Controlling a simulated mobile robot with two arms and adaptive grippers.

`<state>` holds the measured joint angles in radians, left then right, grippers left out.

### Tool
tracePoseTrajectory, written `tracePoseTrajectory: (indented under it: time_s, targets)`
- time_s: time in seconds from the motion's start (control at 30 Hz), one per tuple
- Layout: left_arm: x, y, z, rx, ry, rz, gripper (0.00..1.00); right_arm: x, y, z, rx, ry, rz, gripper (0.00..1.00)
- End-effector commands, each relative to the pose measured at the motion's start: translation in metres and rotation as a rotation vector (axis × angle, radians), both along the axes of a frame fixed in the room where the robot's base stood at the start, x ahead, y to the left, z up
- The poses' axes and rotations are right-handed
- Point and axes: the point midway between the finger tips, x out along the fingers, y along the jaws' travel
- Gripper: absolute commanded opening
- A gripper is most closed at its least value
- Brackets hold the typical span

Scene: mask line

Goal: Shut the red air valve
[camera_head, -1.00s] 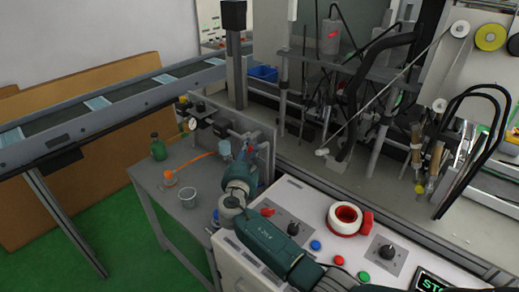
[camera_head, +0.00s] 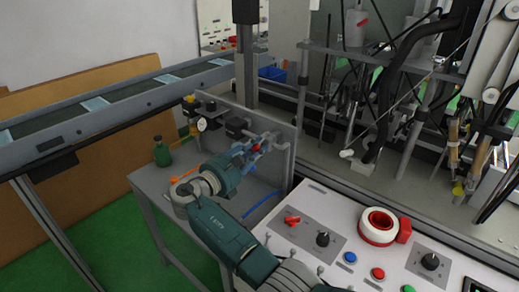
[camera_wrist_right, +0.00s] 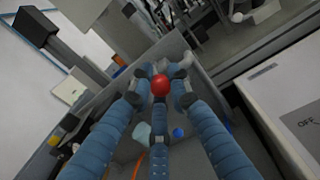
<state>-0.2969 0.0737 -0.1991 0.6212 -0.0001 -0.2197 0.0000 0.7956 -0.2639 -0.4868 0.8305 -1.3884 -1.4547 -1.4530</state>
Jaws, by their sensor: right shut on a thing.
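The red air valve shows as a round red knob (camera_wrist_right: 160,85) in the right wrist view. It sits between the blue fingers of my right gripper (camera_wrist_right: 160,78), which is shut on it. In the head view, the red air valve (camera_head: 256,149) shows as a small red spot, partly covered by the fingers of my right gripper (camera_head: 257,148), in front of the grey upright panel (camera_head: 283,165). The knob's stem and mounting are hidden. My left gripper is not in view.
A round gauge (camera_head: 202,125) and black fittings (camera_head: 237,127) are left of the valve. A green bottle (camera_head: 161,151) stands on the grey side table (camera_head: 150,180). The control panel (camera_head: 335,262) with a tape roll (camera_head: 379,226) lies to the right, and a conveyor (camera_head: 110,112) runs behind.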

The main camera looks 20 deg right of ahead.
Motion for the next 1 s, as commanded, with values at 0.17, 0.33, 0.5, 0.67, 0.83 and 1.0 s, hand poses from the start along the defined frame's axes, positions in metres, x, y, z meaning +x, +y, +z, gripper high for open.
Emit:
tracePoseTrajectory:
  time_s: [0.17,0.33,0.5,0.67,0.83,1.0]
  targets:
    - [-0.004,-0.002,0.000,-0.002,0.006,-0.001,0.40,0.001,0.001,0.001,0.001,-0.002,0.002,0.00]
    - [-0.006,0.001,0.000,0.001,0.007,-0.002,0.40,0.001,0.001,0.001,0.001,-0.002,0.002,0.00]
    - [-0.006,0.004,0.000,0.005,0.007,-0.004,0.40,0.001,0.000,0.001,0.001,-0.002,0.001,0.37]
    - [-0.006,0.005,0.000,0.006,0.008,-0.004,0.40,0.000,0.000,0.000,0.001,-0.002,0.001,0.37]
    - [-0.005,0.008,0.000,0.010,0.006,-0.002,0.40,0.001,0.000,0.008,0.002,-0.005,0.001,0.37]
    - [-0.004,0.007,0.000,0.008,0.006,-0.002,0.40,0.001,0.000,0.037,0.003,-0.006,0.001,0.37]
